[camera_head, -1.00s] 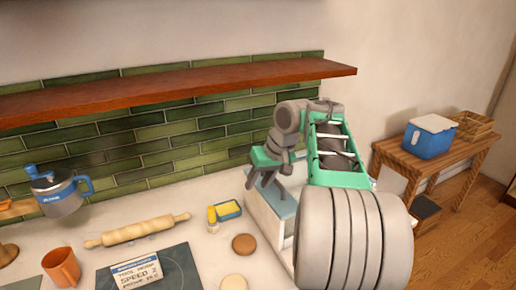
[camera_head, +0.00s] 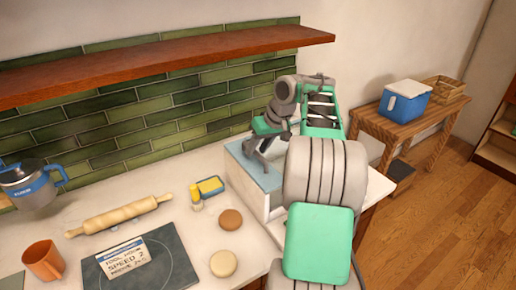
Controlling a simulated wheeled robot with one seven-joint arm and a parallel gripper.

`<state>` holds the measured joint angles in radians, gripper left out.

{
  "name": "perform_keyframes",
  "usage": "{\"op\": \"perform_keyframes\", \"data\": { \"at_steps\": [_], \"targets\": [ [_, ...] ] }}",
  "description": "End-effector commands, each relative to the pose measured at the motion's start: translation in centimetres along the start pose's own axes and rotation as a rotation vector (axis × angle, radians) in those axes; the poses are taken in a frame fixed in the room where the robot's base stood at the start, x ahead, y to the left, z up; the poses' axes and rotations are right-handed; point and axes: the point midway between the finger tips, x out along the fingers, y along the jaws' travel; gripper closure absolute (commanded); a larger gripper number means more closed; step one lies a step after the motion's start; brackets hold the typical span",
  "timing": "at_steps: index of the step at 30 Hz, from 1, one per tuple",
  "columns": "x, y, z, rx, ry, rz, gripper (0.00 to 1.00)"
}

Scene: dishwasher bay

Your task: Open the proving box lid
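The proving box (camera_head: 238,182) seems to be the white box on the right part of the counter, with a pale blue-grey lid (camera_head: 262,177) lying flat on top. My arm hides its right side. My gripper (camera_head: 257,154) points down at the lid, over its back left part. Its dark fingers look spread with nothing between them. I cannot tell whether the fingertips touch the lid.
A wooden shelf (camera_head: 170,60) hangs above. A blue cooler (camera_head: 404,102) stands on a side table.

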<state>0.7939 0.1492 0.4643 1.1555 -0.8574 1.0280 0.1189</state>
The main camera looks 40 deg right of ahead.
Motion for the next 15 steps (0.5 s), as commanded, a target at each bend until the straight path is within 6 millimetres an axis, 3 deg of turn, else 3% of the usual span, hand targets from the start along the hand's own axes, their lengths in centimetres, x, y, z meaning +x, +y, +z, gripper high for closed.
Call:
{"op": "perform_keyframes", "data": {
  "at_steps": [15],
  "targets": [
    [-0.06,0.09,0.04,0.002,0.000,0.001,1.00]
  ]
}}
